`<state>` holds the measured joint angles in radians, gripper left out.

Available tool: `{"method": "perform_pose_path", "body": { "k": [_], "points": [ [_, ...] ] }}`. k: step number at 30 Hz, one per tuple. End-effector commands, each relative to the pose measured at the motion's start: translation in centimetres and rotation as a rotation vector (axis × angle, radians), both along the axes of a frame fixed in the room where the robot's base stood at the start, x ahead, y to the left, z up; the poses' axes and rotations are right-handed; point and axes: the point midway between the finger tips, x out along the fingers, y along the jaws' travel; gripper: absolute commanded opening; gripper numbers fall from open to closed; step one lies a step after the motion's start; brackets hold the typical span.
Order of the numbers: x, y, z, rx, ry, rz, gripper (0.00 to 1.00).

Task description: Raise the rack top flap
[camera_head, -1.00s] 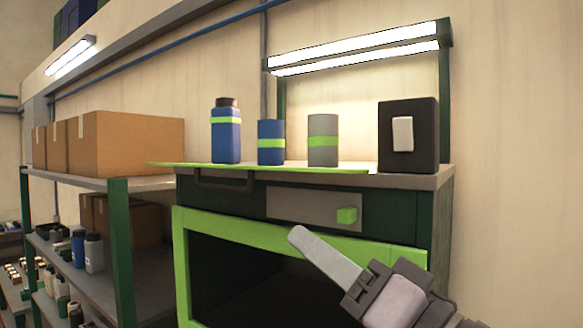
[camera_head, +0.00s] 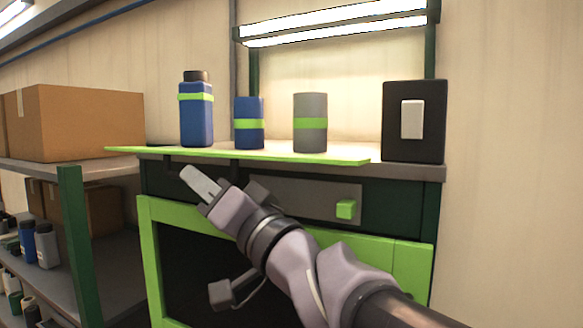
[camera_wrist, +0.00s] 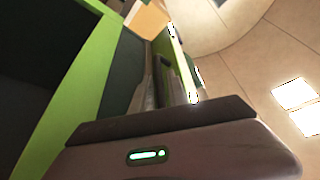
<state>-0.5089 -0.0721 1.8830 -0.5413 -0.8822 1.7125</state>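The rack top flap (camera_head: 270,156) is a thin bright green panel. It lies about flat along the front top edge of the dark green cabinet, and its left end sticks out past the cabinet's side. A dark handle, partly hidden by my gripper, hangs under it. In the wrist view a thin green-edged strip, probably the flap (camera_wrist: 180,62), shows edge-on. My gripper (camera_head: 198,182) is just below the flap's left part, its pale fingertip pointing up and left near the handle. Whether they touch is unclear. The finger gap is not clearly visible.
A blue bottle (camera_head: 196,115), a blue can (camera_head: 249,124), a grey can (camera_head: 310,124) and a black box (camera_head: 415,122) stand on the cabinet top. A green-framed opening (camera_head: 150,240) is below. Shelves with a cardboard box (camera_head: 78,122) stand left; a lamp (camera_head: 335,30) hangs above.

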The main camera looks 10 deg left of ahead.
Motion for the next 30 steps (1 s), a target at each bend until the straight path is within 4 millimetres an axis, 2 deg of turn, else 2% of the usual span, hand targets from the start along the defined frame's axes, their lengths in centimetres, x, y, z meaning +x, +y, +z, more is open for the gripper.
{"method": "perform_pose_path", "body": {
  "k": [6, 15, 16, 19, 30],
  "points": [
    [1.1, 1.9, 0.8, 0.001, 0.0, 0.001, 0.2],
    [1.3, 2.2, 0.8, 0.0, 0.001, 0.0, 0.2],
    [1.3, 2.2, 0.8, 0.0, 0.001, 0.0, 0.18],
    [1.3, 2.2, 0.8, 0.0, 0.001, 0.0, 0.0],
    [1.3, 2.1, 0.8, 0.0, 0.001, 0.0, 0.0]
  ]
}}
